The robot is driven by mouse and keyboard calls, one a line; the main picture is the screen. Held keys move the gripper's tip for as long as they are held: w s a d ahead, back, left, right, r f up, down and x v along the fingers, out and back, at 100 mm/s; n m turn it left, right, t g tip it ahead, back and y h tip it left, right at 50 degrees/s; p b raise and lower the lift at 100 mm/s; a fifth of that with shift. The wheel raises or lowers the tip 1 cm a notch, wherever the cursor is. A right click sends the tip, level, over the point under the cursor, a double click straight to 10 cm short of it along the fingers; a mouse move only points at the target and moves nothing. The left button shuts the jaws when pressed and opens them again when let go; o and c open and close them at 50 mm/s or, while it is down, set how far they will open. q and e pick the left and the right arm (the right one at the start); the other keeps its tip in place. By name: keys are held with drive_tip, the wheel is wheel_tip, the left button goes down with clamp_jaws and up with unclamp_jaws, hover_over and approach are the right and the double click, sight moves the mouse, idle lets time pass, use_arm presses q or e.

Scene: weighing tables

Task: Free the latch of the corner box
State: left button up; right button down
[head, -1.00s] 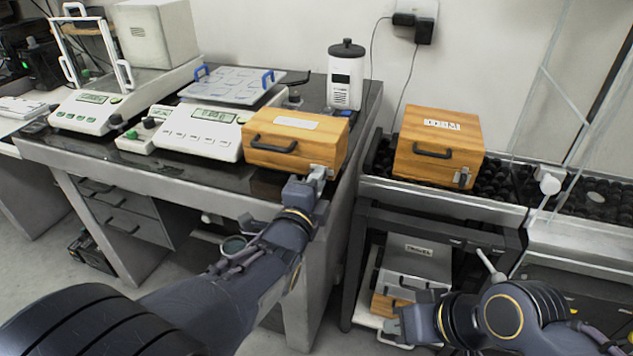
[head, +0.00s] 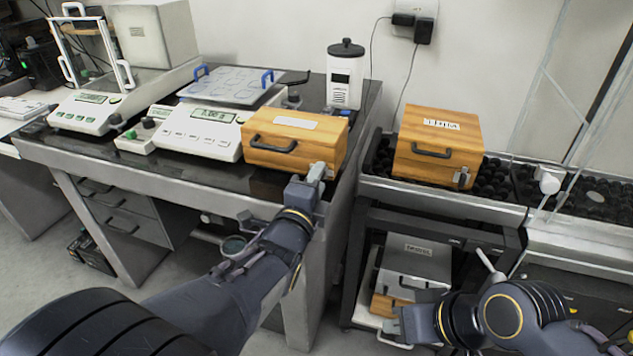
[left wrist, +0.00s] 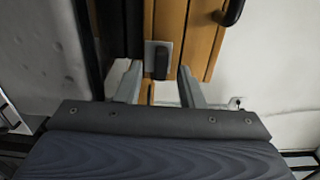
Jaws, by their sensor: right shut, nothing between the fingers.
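The corner box (head: 297,135) is wooden, with a dark handle (head: 272,145) and a white label. It sits at the front right corner of the dark table. My left gripper (head: 317,172) is at the lower right of its front face. In the left wrist view the latch (left wrist: 161,60) is a dark tab on a grey plate. It lies ahead, between the open, spread fingers of my left gripper (left wrist: 160,85); contact cannot be told. My gripper covers the latch in the head view. My right gripper (head: 394,326) is shut and empty, low at the right, in front of the cart.
A second wooden box (head: 437,150) with its own latch (head: 461,178) stands on the black roller conveyor at the right. Scales (head: 200,130) stand left of the corner box, and a white canister (head: 345,80) behind it. A grey case (head: 415,262) is on the cart below.

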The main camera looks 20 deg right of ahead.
use_arm(q)
drive_tip(key=v, duration=0.8)
drive_tip(key=shift+p, duration=0.45)
drive_tip(key=shift+w, duration=0.15)
